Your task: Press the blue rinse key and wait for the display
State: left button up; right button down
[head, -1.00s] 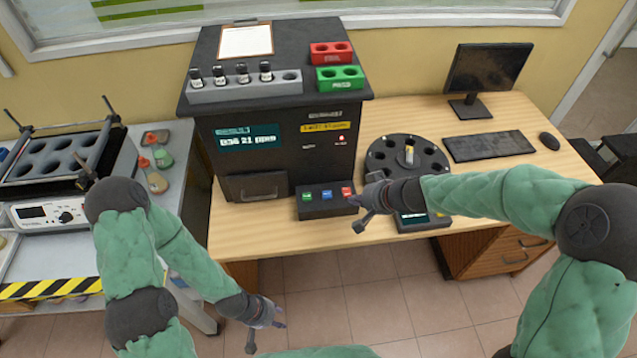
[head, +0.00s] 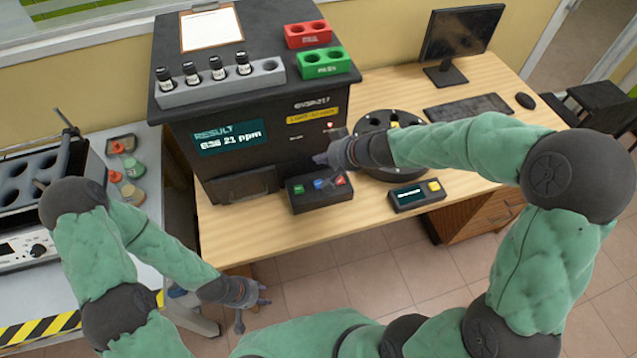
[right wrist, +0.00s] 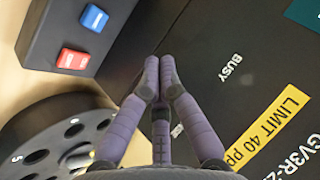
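The blue rinse key (head: 319,184) is the middle key on the small dark key box (head: 322,199), between a green key (head: 298,189) and a red key (head: 339,180). The blue key also shows at the upper left of the right wrist view (right wrist: 94,18). My right gripper (head: 322,158) is above the box; its fingertips meet in the right wrist view (right wrist: 158,75), with nothing between them, apart from the keys. The analyzer display (head: 229,138) reads "RESULT" and a value ending in "21 ppm". My left gripper (head: 262,292) hangs low, in front of the desk; its finger opening is unclear.
The dark carousel (head: 377,170) stands right of the key box, partly behind my right arm. A small box with a yellow key (head: 409,198) is at the desk's front. Vials stand in a grey rack (head: 220,86) on the analyzer, beside red and green holders.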

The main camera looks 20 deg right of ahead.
jog(key=b, duration=0.5)
send_over(322, 180)
jog(key=s, duration=0.1)
jog(key=f, duration=0.6)
jog(key=shift+s+a+f, duration=0.2)
jog(key=shift+f, duration=0.1)
jog(key=shift+f+b, duration=0.8)
jog(key=shift+b, duration=0.15)
jog(key=shift+f, duration=0.15)
jog(key=shift+f+b, duration=0.3)
jog(key=shift+b, duration=0.2)
jog(key=shift+f, duration=0.45)
dwell(0.5)
jog(key=shift+r, duration=0.15)
jog(key=shift+r+p, duration=0.7)
jog(key=shift+r, duration=0.05)
